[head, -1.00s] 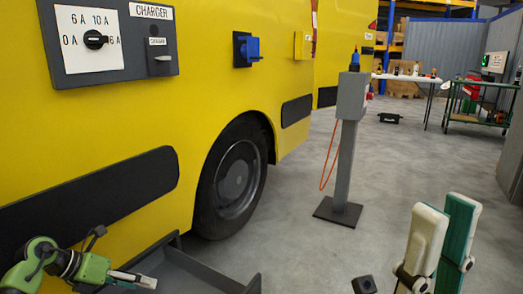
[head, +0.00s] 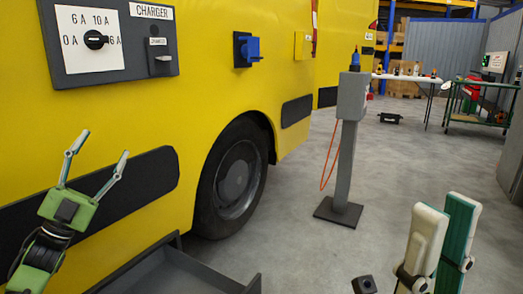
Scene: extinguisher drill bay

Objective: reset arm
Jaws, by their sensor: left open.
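My left gripper (head: 101,148) is at the left, raised in front of the yellow vehicle (head: 215,95). Its green palm is low and its two grey fingers point up and right, spread wide with nothing between them. The fingers are below the charger panel (head: 108,88) and overlap the black side strip (head: 150,178) in the picture. The panel carries a round black knob (head: 95,40) on a white dial and a smaller grey switch (head: 161,61).
A grey open tray (head: 180,265) lies below the vehicle side. A grey post (head: 347,165) with a hanging orange cable (head: 328,172) stands on the floor to the right. A blue fitting (head: 249,49) and a yellow box (head: 303,46) are on the vehicle. Floor around the post is clear.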

